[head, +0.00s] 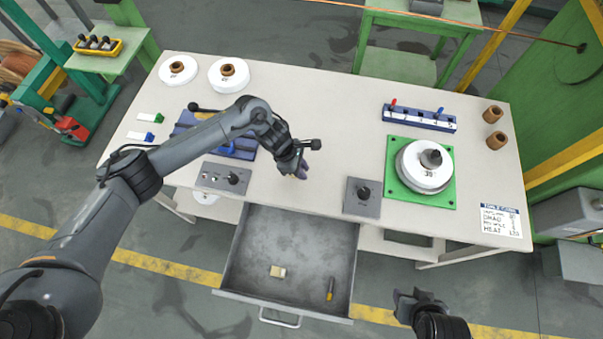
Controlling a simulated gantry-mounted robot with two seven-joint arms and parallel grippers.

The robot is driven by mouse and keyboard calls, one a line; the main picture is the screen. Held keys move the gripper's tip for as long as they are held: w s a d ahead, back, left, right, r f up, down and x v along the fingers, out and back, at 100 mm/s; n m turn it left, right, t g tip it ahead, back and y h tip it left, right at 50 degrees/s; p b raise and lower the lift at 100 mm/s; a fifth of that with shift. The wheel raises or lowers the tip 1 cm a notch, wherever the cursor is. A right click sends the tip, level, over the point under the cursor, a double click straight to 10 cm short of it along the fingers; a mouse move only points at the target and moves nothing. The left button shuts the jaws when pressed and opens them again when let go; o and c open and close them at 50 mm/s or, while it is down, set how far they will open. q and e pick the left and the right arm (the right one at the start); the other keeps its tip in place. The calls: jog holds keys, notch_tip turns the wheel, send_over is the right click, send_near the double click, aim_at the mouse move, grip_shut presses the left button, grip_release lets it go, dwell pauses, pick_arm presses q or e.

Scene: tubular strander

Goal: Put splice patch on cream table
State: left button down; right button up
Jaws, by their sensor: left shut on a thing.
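The cream table (330,120) fills the middle of the head view. My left gripper (301,172) is low over the table's middle, near its front edge and behind the open drawer. It is shut on a small purplish piece (303,173), mostly hidden by the fingers. I cannot tell for certain that this piece is the splice patch, or whether it touches the tabletop. My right gripper (418,297) is in front of the table at the lower right, away from everything; its jaw opening is unclear.
The open grey drawer (290,235) holds a small cream block (278,271) and a yellow-and-dark tool (330,289). Control boxes (225,178) (362,197) flank the gripper. A green plate with a white spool (423,166) stands right, a blue rack (419,118) behind it. The table's centre is clear.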

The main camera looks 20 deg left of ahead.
pick_arm(q)
jog(key=shift+f, duration=1.9)
jog(key=c, duration=0.8)
grip_release()
